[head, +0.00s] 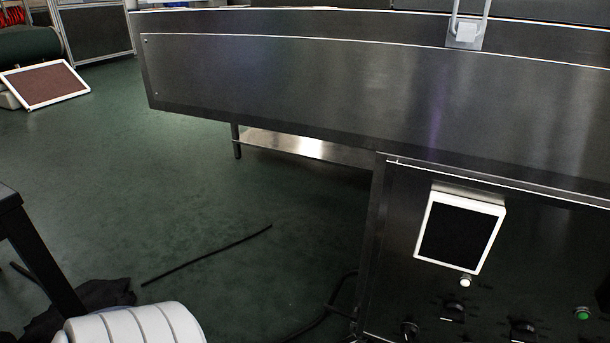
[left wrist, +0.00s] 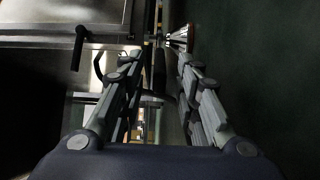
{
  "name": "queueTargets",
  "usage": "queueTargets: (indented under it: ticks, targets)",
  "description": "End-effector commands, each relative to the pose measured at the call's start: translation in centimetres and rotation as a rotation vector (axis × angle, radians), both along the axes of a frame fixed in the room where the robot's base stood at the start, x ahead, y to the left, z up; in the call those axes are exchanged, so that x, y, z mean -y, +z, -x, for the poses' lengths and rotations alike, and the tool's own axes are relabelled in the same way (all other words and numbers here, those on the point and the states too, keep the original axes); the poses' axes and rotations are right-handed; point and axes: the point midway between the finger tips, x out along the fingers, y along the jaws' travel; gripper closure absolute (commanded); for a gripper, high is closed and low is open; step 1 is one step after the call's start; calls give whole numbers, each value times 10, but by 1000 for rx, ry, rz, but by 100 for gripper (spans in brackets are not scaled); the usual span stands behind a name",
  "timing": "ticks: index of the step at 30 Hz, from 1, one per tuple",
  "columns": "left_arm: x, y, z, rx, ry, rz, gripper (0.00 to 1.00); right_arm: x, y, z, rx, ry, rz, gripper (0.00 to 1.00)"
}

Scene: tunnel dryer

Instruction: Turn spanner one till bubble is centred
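I cannot make out a spanner or a bubble level in either view. My left gripper (left wrist: 160,62) shows in the left wrist view, its two grey jointed fingers apart with nothing seen held between them. A dark lever-like handle (left wrist: 78,47) stands on metal to the left of the fingers. A small shiny metal part (left wrist: 178,38) lies beyond the right fingertip; I cannot tell what it is. Neither gripper shows in the head view, and my right gripper is in no frame.
The long steel dryer body (head: 290,85) crosses the head view. A control panel with a dark white-framed screen (head: 458,233), knobs (head: 453,312) and a green button (head: 583,314) stands lower right. A dark rod (head: 207,255) lies on open green floor (head: 180,190).

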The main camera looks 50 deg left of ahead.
Motion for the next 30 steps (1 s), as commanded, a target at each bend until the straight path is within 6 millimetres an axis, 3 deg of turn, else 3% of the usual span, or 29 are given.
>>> queueTargets:
  ticks: [6,12,30]
  targets:
    - [-15,-1,47,-4,2,-1,69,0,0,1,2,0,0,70]
    - [-23,-1,74,-3,2,-2,69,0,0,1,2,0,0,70]
    - [-25,0,82,0,2,0,69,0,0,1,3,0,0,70]
